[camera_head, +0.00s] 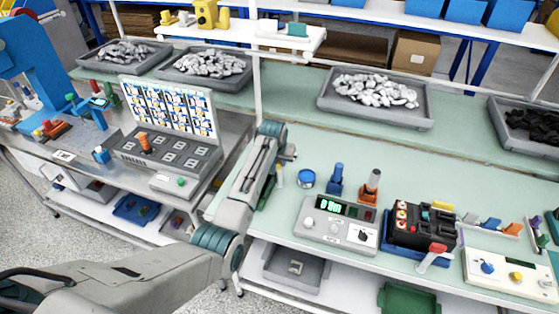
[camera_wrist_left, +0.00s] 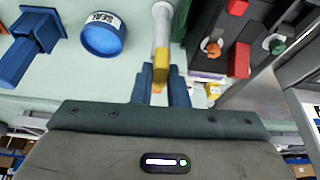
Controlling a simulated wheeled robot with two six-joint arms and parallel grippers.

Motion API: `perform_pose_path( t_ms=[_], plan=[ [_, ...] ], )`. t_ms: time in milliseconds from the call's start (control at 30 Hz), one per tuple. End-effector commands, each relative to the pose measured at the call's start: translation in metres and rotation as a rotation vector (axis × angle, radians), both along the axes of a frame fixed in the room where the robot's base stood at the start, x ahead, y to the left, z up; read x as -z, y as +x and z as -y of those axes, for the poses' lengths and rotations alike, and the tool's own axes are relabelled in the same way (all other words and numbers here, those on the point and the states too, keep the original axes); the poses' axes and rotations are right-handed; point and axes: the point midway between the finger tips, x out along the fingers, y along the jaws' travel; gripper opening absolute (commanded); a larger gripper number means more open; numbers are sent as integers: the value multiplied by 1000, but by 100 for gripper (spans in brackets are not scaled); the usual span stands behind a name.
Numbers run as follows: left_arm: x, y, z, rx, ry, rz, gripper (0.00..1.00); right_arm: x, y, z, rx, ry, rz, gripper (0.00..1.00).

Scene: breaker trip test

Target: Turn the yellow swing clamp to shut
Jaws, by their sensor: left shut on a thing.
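My left gripper (camera_wrist_left: 160,92) reaches over the left end of the green bench. In the left wrist view its two blue fingers are shut on the yellow end of a pale grey bar, which looks like the yellow swing clamp (camera_wrist_left: 161,68). The bar runs away from the fingers to a rounded far end. In the head view my left gripper (camera_head: 280,158) is small and partly hidden by its own wrist, and a pale yellowish part of the clamp (camera_head: 279,176) shows below it. Whether the clamp is open or shut is unclear. My right gripper is out of view.
A grey meter box (camera_head: 338,222) and a black breaker unit (camera_head: 420,228) stand farther right.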

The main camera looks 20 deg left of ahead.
Motion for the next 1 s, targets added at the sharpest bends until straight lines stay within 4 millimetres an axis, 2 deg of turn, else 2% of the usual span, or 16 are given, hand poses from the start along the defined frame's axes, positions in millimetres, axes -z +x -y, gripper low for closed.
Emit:
perform_pose_path(
  t_ms=[567, 1000],
  plan=[
    [0, 2, 4, -490, 1, 1, 0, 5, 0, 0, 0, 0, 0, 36],
    [3, 4, 5, -908, 1, 1, 0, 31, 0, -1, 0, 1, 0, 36]
  ],
)
